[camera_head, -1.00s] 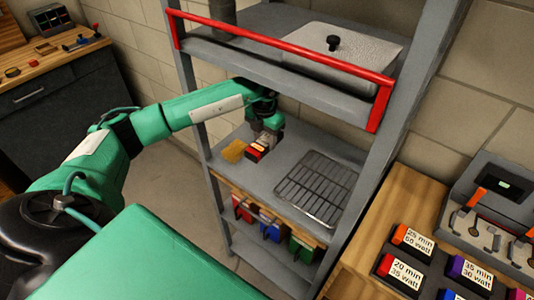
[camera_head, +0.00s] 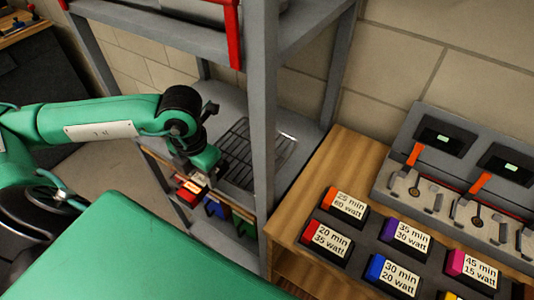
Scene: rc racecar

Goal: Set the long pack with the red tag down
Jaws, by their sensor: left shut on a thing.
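My left gripper (camera_head: 196,172) is shut on the pack with the red tag (camera_head: 189,187), which shows a pale label and a red end. The gripper holds it from above at the front edge of the shelf unit, near the level of the shelf with the wire rack. The pack is small in view and partly hidden by the gripper, so I cannot tell whether it touches anything below. My right gripper is not in view.
A wire rack (camera_head: 240,158) lies on the shelf. Blue (camera_head: 215,207) and green (camera_head: 243,224) bins sit below it. The wooden bench (camera_head: 310,190) at right bears labelled blocks, including a red-tagged "20 min 35 watt" block (camera_head: 327,239), and a grey charger station (camera_head: 440,180) with levers.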

